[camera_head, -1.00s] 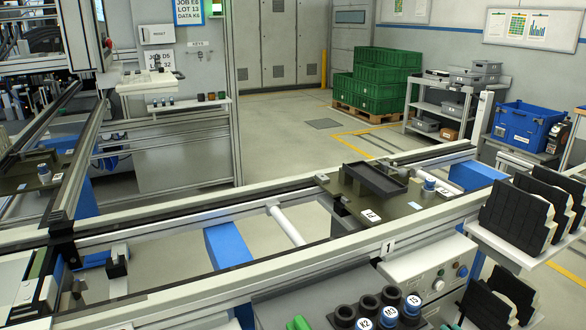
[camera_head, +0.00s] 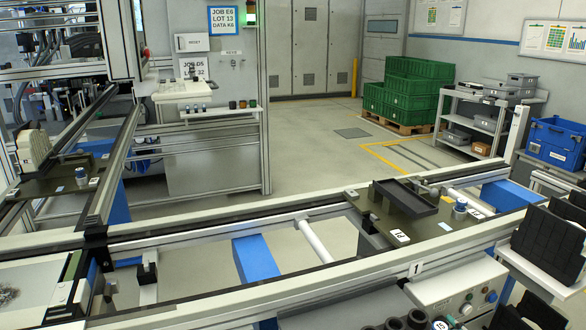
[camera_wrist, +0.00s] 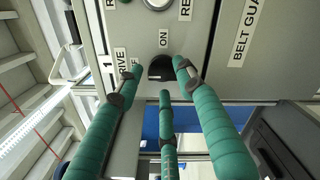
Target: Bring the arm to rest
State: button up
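In the wrist view, my gripper (camera_wrist: 154,82) has green padded fingers that stand apart, with nothing held between them. Its tips are in front of a grey control panel (camera_wrist: 135,25), near a black knob (camera_wrist: 160,68) labelled DRIVE, OFF and ON. The knob is partly behind the fingertips; I cannot tell whether they touch it. The control box (camera_head: 450,285) shows at the bottom right, below the rail.
A conveyor frame (camera_head: 280,290) crosses the foreground, with a dark fixture plate (camera_head: 400,225) carrying a black tray (camera_head: 404,198). Black parts (camera_head: 545,240) stand on a shelf at right. Green crates (camera_head: 405,90) and open floor lie behind.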

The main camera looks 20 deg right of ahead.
jog(key=m, duration=0.3)
dwell(0.4)
jog(key=shift+d, duration=0.1)
